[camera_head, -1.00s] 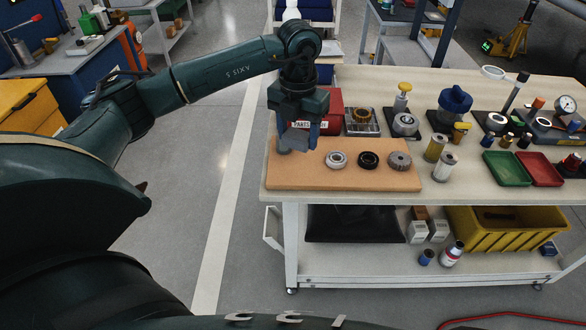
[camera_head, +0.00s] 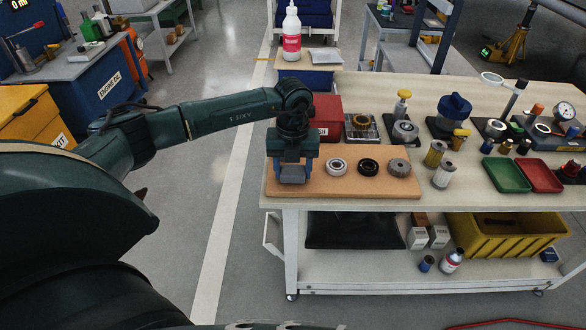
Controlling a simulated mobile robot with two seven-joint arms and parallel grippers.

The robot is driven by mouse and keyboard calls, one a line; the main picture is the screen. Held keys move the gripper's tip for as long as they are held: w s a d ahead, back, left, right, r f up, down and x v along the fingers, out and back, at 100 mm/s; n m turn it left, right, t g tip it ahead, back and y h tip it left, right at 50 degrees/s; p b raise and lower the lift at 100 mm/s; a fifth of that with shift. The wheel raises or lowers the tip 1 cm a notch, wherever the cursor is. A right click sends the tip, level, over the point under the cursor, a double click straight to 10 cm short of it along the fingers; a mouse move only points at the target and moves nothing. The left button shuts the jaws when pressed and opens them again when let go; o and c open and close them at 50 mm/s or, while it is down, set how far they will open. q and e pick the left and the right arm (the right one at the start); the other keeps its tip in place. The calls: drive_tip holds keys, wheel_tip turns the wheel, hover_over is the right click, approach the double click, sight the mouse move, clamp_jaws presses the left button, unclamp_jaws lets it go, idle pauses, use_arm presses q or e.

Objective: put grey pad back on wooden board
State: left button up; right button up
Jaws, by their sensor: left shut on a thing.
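The wooden board (camera_head: 330,187) lies at the near left corner of the workbench. My left gripper (camera_head: 292,179) points down over the left end of the board. It is shut on the grey pad (camera_head: 292,174), which shows between its blue fingers. I cannot tell whether the pad touches the board. A light ring (camera_head: 337,166), a black ring (camera_head: 368,167) and a grey gear (camera_head: 399,167) sit in a row on the board to the right of the gripper. My right gripper is not in view.
A red box (camera_head: 326,112) and a metal tray with a brass part (camera_head: 361,124) stand just behind the board. Filters (camera_head: 444,174) stand to its right, beside green (camera_head: 507,171) and red trays. The bench's near edge (camera_head: 350,203) lies just in front of the board.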

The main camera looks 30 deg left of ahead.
use_arm(q)
drive_tip(key=shift+f, duration=0.25)
drive_tip(key=shift+f, duration=0.1)
drive_tip(key=o, duration=1)
